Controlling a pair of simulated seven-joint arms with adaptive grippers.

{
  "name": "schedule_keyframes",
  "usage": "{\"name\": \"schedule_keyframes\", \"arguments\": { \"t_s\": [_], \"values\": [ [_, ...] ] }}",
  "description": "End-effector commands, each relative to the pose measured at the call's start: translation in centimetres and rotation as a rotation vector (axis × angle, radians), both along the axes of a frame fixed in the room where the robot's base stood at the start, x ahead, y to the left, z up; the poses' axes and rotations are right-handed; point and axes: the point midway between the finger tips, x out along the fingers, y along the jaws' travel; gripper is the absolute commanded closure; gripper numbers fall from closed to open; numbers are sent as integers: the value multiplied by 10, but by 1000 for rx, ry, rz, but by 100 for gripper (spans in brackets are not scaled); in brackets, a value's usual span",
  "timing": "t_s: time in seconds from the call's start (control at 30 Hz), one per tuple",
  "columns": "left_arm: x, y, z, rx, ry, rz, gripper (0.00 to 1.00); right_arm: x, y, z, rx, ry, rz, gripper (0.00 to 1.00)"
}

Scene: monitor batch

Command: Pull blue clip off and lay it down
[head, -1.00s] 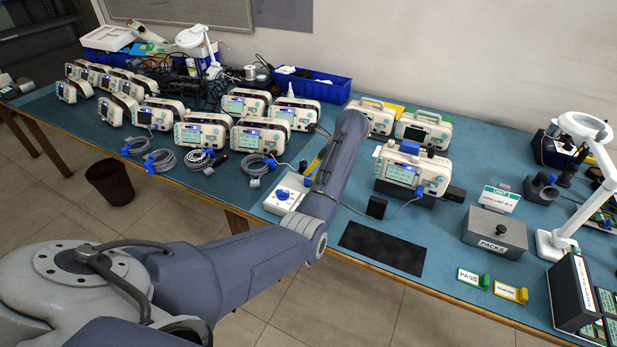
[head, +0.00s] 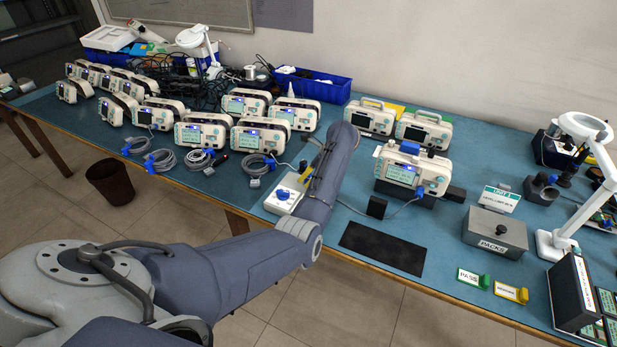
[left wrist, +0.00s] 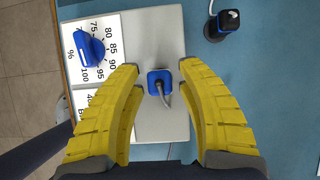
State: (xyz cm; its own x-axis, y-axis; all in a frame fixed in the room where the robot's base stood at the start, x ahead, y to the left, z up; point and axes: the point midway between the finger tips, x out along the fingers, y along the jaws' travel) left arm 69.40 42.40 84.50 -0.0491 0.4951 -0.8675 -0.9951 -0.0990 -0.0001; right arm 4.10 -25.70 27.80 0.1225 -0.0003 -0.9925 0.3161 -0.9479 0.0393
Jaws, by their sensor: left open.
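A blue clip (left wrist: 160,83) with a grey cable sits on the white tester box (left wrist: 150,30), right of its blue dial knob (left wrist: 90,48). In the left wrist view the yellow fingers of my left gripper (left wrist: 168,100) stand open on either side of the clip, with a gap on both sides. In the head view the tester box (head: 272,205) and its knob (head: 284,194) show beside my arm, which hides the clip. Only a bit of yellow finger of my left gripper (head: 306,177) shows there. My right gripper is not in view.
A black stand (left wrist: 211,28) with a second blue piece is at the upper right of the left wrist view. A monitor (head: 402,172) stands right of my arm, with a bare black mat (head: 383,248) in front. Coiled cables (head: 200,160) lie to the left.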

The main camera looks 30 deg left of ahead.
Motion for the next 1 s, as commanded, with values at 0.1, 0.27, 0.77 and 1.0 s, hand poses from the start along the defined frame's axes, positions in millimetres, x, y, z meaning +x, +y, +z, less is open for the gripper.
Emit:
{"name": "schedule_keyframes", "arguments": {
  "t_s": [0.1,0.27,0.77,1.0],
  "values": [
    [0,0,0,0,0,0,68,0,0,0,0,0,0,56],
    [0,0,0,0,0,0,87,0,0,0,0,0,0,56],
    [0,0,3,0,0,-1,100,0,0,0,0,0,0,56],
    [0,0,7,0,-1,0,100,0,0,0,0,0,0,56]
  ]
}}
